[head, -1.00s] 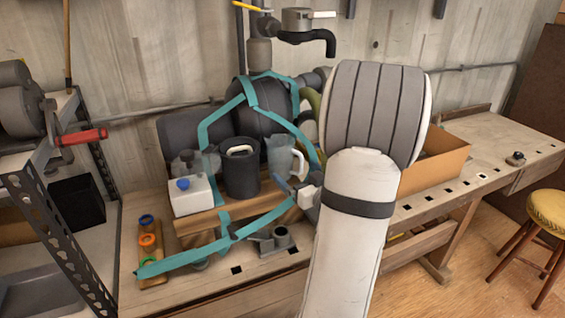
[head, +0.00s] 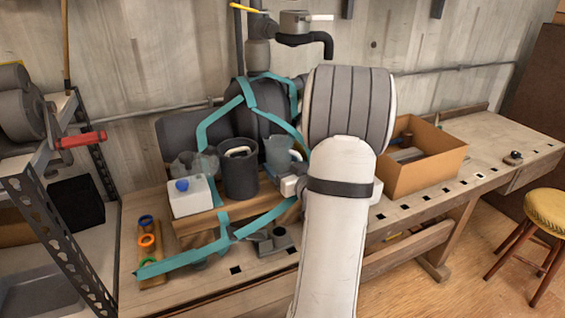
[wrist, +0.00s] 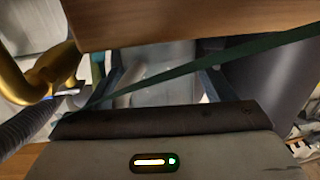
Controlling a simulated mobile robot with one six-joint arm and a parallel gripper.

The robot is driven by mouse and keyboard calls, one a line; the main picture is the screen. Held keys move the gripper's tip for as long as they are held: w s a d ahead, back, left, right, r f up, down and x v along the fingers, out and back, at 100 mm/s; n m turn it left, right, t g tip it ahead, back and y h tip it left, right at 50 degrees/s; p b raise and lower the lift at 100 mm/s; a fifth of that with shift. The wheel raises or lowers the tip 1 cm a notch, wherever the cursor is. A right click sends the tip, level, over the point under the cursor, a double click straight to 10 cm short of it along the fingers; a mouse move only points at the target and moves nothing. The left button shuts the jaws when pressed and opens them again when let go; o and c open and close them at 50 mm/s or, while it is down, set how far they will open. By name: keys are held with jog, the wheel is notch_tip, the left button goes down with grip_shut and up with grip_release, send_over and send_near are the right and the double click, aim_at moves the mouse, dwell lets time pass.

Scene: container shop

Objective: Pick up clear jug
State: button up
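The clear jug (head: 279,152) is a greyish, see-through jug standing on the wooden block (head: 203,226), just right of a black bucket (head: 238,174). My arm covers the space to its right. My gripper (head: 274,177) is low beside the jug, its fingers mostly hidden in the head view. In the wrist view my gripper (wrist: 160,90) is open, with dark fingers left and right and the pale body of the jug (wrist: 165,80) showing between them. I cannot tell if either finger touches it.
A teal strap (head: 180,262) runs round the block and crosses the wrist view. A white container (head: 190,197) with a blue cap stands left of the bucket. A cardboard box (head: 428,171) is on the bench at right. The bench beyond it is mostly clear.

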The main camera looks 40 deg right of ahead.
jog(key=c, duration=0.7)
jog(key=shift+s+r, duration=0.1)
jog(key=shift+r, duration=0.1)
